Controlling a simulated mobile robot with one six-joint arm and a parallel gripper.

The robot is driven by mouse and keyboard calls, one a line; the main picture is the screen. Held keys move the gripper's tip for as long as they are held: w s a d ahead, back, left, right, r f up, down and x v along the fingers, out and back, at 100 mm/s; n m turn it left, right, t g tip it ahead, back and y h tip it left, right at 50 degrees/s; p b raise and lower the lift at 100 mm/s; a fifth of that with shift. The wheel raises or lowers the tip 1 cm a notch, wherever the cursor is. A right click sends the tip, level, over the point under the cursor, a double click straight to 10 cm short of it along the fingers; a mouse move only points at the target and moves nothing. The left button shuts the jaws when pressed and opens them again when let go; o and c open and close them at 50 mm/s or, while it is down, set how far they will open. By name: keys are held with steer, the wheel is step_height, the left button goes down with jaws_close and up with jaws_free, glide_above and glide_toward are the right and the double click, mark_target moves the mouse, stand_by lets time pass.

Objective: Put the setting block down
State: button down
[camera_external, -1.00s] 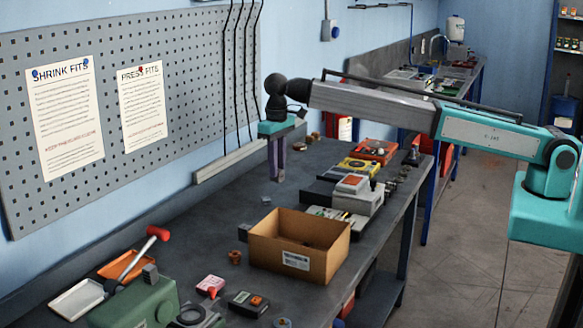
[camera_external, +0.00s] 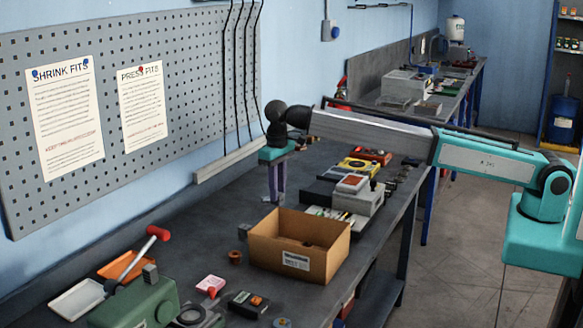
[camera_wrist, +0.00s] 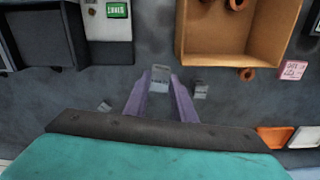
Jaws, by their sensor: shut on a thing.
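My gripper (camera_external: 277,198) points down over the dark bench, behind the cardboard box and near the wall side. In the wrist view its two purple fingers (camera_wrist: 161,84) come together on a small grey block (camera_wrist: 160,73), taken as the setting block, held at the fingertips. In the external view the fingers largely hide the block. The fingertips are close to the bench top, but I cannot tell whether the block touches it. Two other small grey pieces lie on the bench in the wrist view, one to the right (camera_wrist: 200,90) and one to the left (camera_wrist: 104,106).
An open cardboard box (camera_external: 325,262) stands in front of my gripper. A grey device (camera_external: 365,201) and a yellow one (camera_external: 358,166) stand to the right. A green machine (camera_external: 135,303) and an orange tray (camera_external: 124,266) are at the near left. Bench around the fingers is mostly clear.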

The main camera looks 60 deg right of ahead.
steer(key=shift+f+b, duration=1.45)
steer(key=shift+f, duration=0.35)
steer(key=shift+n, duration=0.4)
steer(key=shift+r+n, duration=0.1)
steer(key=shift+n, duration=0.2)
steer(key=shift+w+d+r, duration=0.1)
steer(key=shift+d, duration=0.1)
steer(key=w+d+r, duration=0.1)
steer(key=w+d, duration=0.1)
steer(key=d, duration=0.6)
steer(key=w+d+r, duration=0.2)
steer(key=d, duration=0.7)
steer(key=shift+w+d+r, duration=0.25)
steer(key=shift+w+d, duration=0.05)
steer(key=shift+w, duration=0.1)
steer(key=shift+f+p, duration=0.6)
steer(key=shift+f, duration=2.55)
